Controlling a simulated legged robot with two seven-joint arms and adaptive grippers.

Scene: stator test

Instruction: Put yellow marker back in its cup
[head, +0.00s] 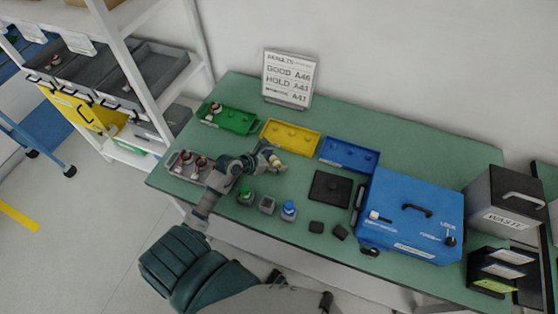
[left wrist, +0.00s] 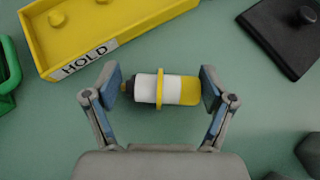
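The yellow marker (left wrist: 180,89) lies on its side in the left wrist view, with a white body, yellow band, yellow right end and dark left end. It also shows in the head view (head: 278,163), just in front of the yellow tray. My left gripper (left wrist: 158,88) is spread wide, one finger off each end of the marker; whether the pads touch the ends is unclear. In the head view my left gripper (head: 268,156) is over the table beside the marker. A grey cup (head: 267,205) stands between the green marker (head: 245,197) and the blue marker (head: 289,209).
Behind are a green tray (head: 241,122), a yellow tray (head: 272,135) and a blue tray (head: 347,167). A grey tray (head: 172,168) with parts is at left. A black plate (head: 330,205) and a blue case (head: 410,190) are at right. Small dark blocks (head: 317,227) lie near the front edge.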

